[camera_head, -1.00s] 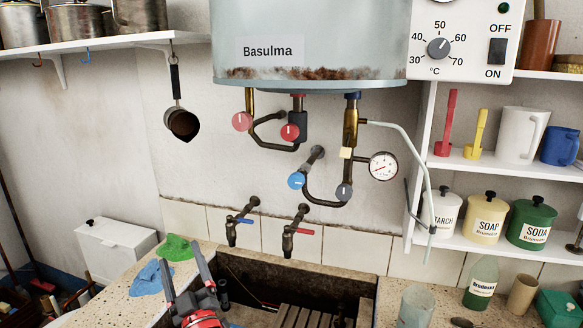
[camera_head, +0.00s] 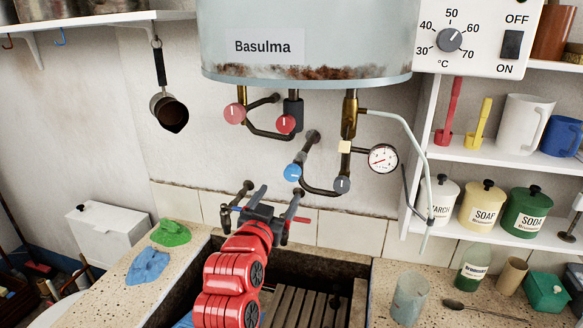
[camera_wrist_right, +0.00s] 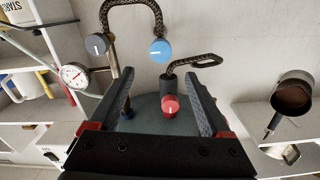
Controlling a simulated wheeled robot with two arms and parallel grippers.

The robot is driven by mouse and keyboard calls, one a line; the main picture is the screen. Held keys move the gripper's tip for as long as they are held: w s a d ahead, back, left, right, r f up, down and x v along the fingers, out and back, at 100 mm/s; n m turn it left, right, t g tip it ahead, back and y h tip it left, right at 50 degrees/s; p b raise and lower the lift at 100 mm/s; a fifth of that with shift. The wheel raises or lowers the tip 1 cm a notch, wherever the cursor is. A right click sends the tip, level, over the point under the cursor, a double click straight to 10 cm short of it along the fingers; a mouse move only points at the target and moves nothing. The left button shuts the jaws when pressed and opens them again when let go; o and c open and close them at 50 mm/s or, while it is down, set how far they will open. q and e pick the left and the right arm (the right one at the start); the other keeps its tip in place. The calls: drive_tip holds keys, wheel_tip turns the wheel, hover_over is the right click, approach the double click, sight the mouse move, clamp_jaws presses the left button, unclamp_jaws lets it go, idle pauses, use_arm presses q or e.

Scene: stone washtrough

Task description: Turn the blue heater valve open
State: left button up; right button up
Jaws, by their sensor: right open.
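The blue heater valve (camera_head: 292,172) is a round knob with a white mark, on the pipework under the Basulma boiler (camera_head: 305,35). It also shows in the right wrist view (camera_wrist_right: 160,50), beyond the fingertips. My right gripper (camera_head: 278,192) is open and empty, in front of the taps, just below and slightly left of the blue valve in the head view. Its two fingers also show in the right wrist view (camera_wrist_right: 160,76), spread apart with nothing between them touching. My left gripper is not in view.
Two red valves (camera_head: 235,113) (camera_head: 286,124), a grey valve (camera_head: 342,184) and a pressure gauge (camera_head: 383,158) sit close by on the pipes. The stone trough (camera_head: 372,268) lies below. A shelf (camera_head: 480,155) stands right; a ladle (camera_head: 170,110) hangs left.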

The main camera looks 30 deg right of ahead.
sight(292, 174)
drive_tip(key=p+x, duration=0.3)
drive_tip(key=x, duration=0.7)
drive_tip(key=shift+w+d+r, duration=0.1)
drive_tip(key=shift+w+d, duration=0.1)
drive_tip(key=shift+w, duration=0.05)
drive_tip(key=shift+w+d+p, duration=0.35)
drive_tip(key=shift+d, duration=0.05)
clamp_jaws()
